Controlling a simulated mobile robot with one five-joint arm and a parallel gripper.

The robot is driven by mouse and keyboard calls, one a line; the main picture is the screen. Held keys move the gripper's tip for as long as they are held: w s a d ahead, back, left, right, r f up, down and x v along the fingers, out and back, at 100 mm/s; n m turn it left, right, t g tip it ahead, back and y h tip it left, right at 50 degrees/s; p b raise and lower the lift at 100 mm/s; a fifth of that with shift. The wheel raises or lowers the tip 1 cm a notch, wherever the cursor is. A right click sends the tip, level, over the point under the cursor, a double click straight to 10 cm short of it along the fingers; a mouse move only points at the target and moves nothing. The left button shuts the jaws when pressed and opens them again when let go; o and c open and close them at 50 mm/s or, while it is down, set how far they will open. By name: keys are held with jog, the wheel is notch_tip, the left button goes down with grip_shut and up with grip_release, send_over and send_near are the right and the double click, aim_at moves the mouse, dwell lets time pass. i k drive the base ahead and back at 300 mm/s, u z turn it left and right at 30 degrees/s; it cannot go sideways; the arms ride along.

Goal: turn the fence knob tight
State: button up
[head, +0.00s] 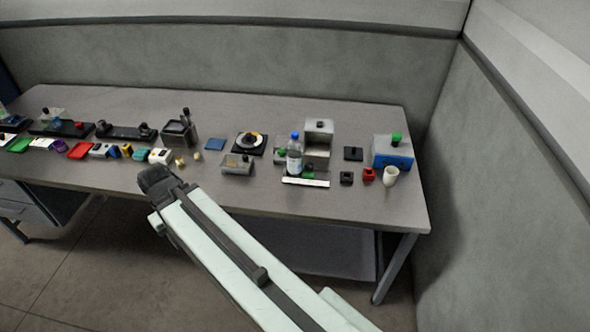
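My arm reaches up from the bottom of the head view, and my gripper (157,180) is the dark end in front of the table's front edge. Its fingers are not distinct, so I cannot tell whether it is open or shut. A black square base with a round white and yellow reel-like disc (250,142) sits mid-table, apart from my gripper. A low grey device with a dark knob-like top (238,163) stands just in front of it. Several devices carry small knobs, and I cannot tell which one is the fence knob.
The long grey table (300,206) stands against a wall. To the right are a bottle (294,156), an open grey box (318,130), a blue box with a green knob (392,151) and a white cup (390,177). Several small coloured items crowd the left. The right front is clear.

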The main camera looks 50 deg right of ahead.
aim_at(309, 167)
jog(key=k, duration=0.45)
jog(key=z, duration=1.5)
jog(key=i, duration=1.05)
jog(key=u, duration=1.6)
